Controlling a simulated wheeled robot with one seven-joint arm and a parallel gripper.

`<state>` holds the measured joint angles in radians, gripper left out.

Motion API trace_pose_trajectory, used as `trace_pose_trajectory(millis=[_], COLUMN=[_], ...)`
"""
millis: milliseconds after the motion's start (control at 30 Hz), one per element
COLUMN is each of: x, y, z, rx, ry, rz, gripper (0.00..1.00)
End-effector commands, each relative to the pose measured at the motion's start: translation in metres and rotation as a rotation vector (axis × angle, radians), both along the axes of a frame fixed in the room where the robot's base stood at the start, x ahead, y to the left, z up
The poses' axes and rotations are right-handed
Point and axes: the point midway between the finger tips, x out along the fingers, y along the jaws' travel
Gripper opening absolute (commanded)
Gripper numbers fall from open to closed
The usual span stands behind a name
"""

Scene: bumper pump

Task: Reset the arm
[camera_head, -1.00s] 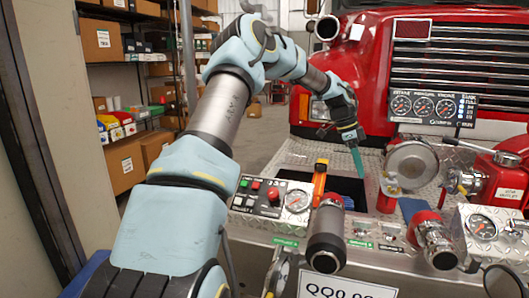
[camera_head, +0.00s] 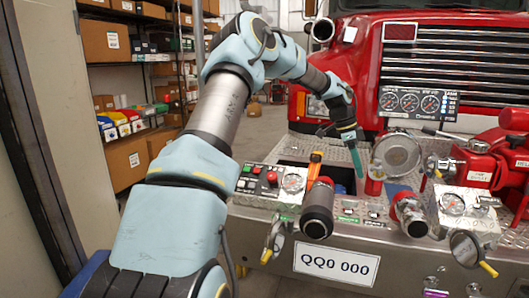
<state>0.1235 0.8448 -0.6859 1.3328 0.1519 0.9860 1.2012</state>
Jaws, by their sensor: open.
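My blue and grey arm rises from the bottom left and bends over to the right across the truck's bumper. My gripper (camera_head: 346,150) hangs at its end, above the metal bumper deck (camera_head: 290,146). One long teal finger points down, and a dark part shows to its left. The jaws are open and I see nothing held between them. The fingertips are small in this view, and their exact distance from the deck is hard to tell.
Below and around the gripper are a control box (camera_head: 262,181) with buttons and a gauge, a dark pipe outlet (camera_head: 318,208), a capped round fitting (camera_head: 396,155) and a red-collared valve (camera_head: 409,214). The red truck (camera_head: 357,55) stands behind. Shelves (camera_head: 137,64) with boxes are at left.

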Motion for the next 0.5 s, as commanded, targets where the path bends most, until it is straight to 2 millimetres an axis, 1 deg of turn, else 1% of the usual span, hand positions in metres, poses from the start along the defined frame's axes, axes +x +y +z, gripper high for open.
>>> trace_pose_trajectory(millis=[267,367,467,500], x=[-0.012,-0.019,-0.028,-0.031], y=[0.027,0.043,0.063,0.073], z=[-0.012,-0.017,-0.024,-0.027], rx=[0.066,0.097,0.134,0.149], ry=[0.007,0.012,0.017,0.019], rz=[0.120,0.188,0.275,0.317], gripper=[0.45,0.45,0.45,0.45])
